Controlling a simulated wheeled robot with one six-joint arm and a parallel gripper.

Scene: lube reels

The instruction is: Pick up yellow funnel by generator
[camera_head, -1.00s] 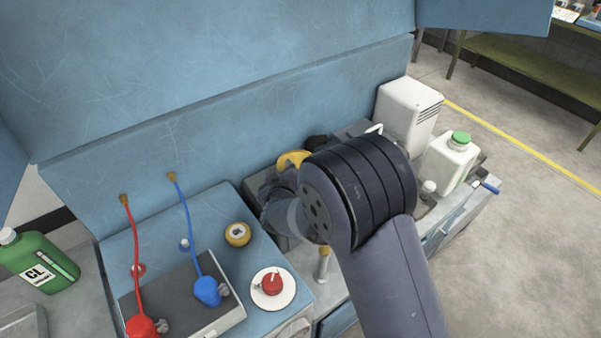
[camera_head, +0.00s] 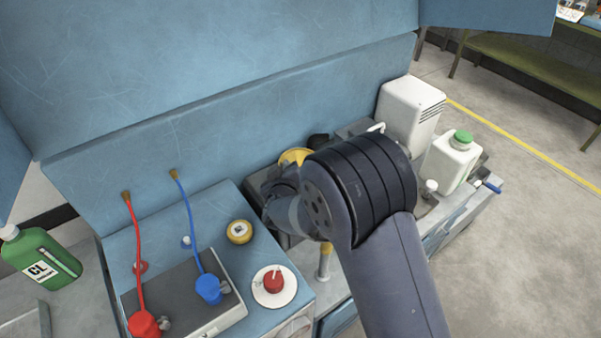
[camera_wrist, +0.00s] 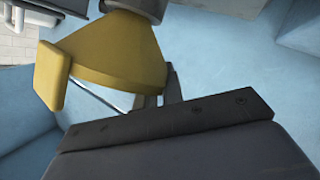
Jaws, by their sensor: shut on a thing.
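The yellow funnel (camera_head: 297,155) shows in the head view as a small yellow part behind my arm, beside the blue panel; most of it is hidden. In the wrist view the funnel (camera_wrist: 110,50) is large, tilted, with its flared side and a flat tab at left. My gripper (camera_wrist: 160,97) shows only as dark finger parts at the funnel's lower right edge, shut on it. The exact contact is partly hidden by the dark wrist plate. In the head view my gripper is hidden behind the wrist. I cannot tell which machine part is the generator.
Red and blue cables (camera_head: 190,220) run down to clamps at left. A white canister (camera_head: 410,113) and a white jug (camera_head: 450,160) stand at right. Open floor lies beyond them.

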